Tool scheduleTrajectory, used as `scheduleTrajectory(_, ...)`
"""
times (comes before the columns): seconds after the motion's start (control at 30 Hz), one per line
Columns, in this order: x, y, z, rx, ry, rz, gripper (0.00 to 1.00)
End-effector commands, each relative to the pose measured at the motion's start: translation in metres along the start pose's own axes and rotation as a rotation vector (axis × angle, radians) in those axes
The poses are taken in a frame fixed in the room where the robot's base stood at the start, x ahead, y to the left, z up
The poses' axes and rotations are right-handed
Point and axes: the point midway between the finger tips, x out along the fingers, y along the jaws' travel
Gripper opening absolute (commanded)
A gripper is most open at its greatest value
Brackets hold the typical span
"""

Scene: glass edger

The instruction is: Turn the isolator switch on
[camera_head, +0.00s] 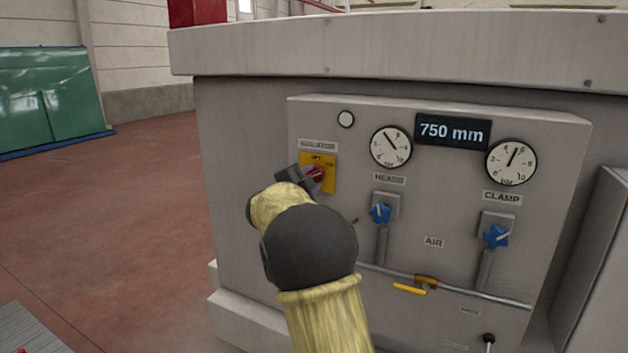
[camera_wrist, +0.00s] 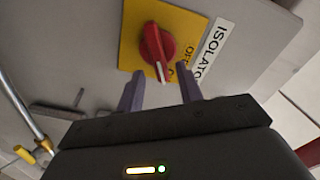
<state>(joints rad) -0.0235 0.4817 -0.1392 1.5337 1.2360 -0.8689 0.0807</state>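The isolator switch is a red rotary knob (camera_wrist: 157,46) with a white pointer line, on a yellow plate (camera_wrist: 187,24) marked OFF. In the wrist view its pointer end faces down toward my gripper (camera_wrist: 160,92). In the head view the yellow plate (camera_head: 329,184) and red knob (camera_head: 315,173) show beneath the ISOLATOR label. My gripper (camera_head: 311,180) is at the knob and partly covers it.
The grey panel (camera_head: 433,242) also carries two gauges (camera_head: 391,146), a 750 mm display (camera_head: 453,131), blue valve knobs (camera_head: 381,213) and a pipe with a yellow lever (camera_head: 409,289). A round white lamp (camera_head: 346,119) is above the isolator.

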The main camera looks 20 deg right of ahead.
Motion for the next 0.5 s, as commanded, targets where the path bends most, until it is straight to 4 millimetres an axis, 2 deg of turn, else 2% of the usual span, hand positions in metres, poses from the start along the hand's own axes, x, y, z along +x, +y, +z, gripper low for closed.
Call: scheduleTrajectory(0.5,-0.104,0.002,0.002,0.001,-0.003,-0.001,0.36)
